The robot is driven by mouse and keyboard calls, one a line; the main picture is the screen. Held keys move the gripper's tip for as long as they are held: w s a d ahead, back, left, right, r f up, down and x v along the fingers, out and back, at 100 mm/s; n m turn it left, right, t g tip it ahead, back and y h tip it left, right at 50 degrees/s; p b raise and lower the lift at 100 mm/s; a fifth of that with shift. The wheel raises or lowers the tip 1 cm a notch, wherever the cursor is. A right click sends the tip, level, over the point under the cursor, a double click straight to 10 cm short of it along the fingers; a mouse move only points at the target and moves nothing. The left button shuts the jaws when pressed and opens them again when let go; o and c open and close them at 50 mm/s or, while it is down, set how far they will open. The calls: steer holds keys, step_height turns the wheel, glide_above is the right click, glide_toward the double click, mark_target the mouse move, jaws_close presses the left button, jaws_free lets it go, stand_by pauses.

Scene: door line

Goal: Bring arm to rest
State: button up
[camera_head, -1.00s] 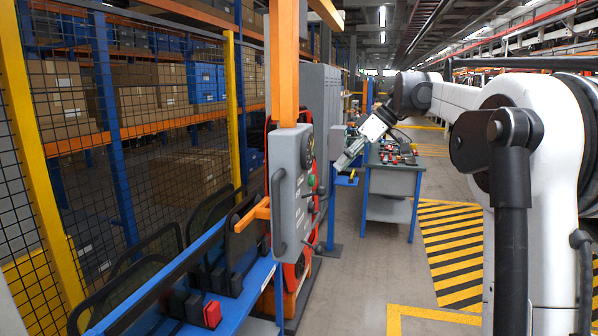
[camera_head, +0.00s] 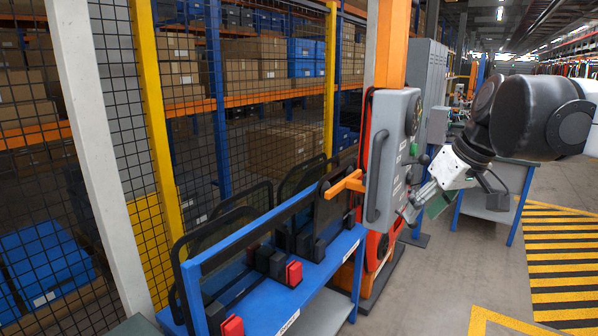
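My arm comes in from the right edge, with its dark rounded joint nearest the camera. A white wrist section leads down and left to my gripper (camera_head: 413,207). The gripper points down and left, just right of the grey control box (camera_head: 393,150) on the orange post. In the picture its tip meets the box's right edge; I cannot tell whether they touch. The fingers are small and seen edge-on, so their opening is unclear. No held object can be made out.
A blue rack (camera_head: 330,252) with black-framed panes and red blocks stands left of the box. A mesh fence (camera_head: 270,120) with yellow posts closes off shelves of cartons. A grey bench (camera_head: 512,178) stands behind the arm. Striped floor (camera_head: 560,260) at right is clear.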

steer(key=s+a+f+m+t+h+b, duration=0.1)
steer(key=s+a+f+m+b, duration=0.1)
steer(key=s+f, duration=0.7)
steer(key=s+a+f+m+t+h+b, duration=0.1)
steer(key=s+a+f+m+b, duration=0.1)
steer(key=s+f, duration=0.7)
step_height(320, 180, down, 3)
steer(key=shift+r+t+h+b, duration=0.15)
steer(key=shift+t+h+b, duration=0.25)
